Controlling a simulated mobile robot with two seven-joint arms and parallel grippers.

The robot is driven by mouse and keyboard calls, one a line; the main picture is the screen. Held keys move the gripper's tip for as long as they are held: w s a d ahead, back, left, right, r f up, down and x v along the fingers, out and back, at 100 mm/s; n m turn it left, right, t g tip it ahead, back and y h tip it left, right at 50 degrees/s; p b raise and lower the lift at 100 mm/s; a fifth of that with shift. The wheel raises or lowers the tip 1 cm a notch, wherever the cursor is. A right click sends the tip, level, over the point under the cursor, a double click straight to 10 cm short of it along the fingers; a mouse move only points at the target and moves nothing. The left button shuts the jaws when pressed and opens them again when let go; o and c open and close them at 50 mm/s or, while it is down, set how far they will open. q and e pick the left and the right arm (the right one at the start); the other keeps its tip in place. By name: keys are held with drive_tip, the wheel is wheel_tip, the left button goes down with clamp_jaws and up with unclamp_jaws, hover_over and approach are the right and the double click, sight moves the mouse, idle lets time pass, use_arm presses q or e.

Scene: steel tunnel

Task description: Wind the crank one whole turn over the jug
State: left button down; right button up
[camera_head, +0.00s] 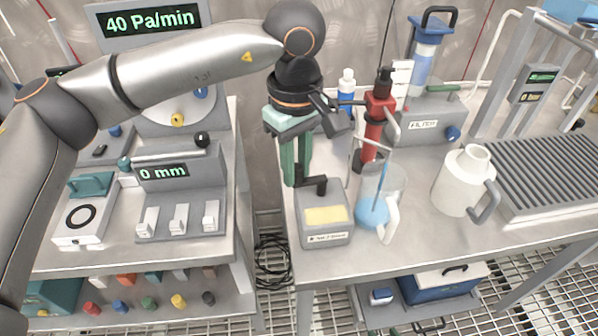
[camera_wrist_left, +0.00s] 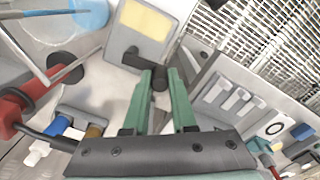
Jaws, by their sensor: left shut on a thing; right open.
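The crank (camera_head: 314,187) is a dark arm with an upright knob on a grey box (camera_head: 325,240) with a yellow panel. My left gripper (camera_head: 297,168) reaches down over the box's back left corner, its green fingers shut on the crank's knob. The wrist view shows the knob (camera_wrist_left: 160,79) between the fingertips (camera_wrist_left: 160,84). A clear jug (camera_head: 391,182) with blue liquid and a white handle stands just right of the box, a thin rod in it. A white jug (camera_head: 462,178) with a grey handle stands further right. My right gripper is not in view.
A red bottle-like device (camera_head: 377,118) with a black top stands behind the clear jug. A ribbed grey tray (camera_head: 545,170) is at right. A gap separates this bench from the left bench, which holds a "0 mm" display (camera_head: 163,172).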

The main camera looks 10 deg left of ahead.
use_arm(q)
drive_tip(key=shift+w+a+m, duration=0.1)
drive_tip(key=shift+w+m, duration=0.25)
drive_tip(key=shift+m, duration=0.55)
drive_tip(key=c, duration=0.7)
unclamp_jaws()
wheel_tip(320, 180, up, 13)
drive_tip(key=shift+f+p, duration=0.2)
drive_tip(key=shift+p, duration=0.5)
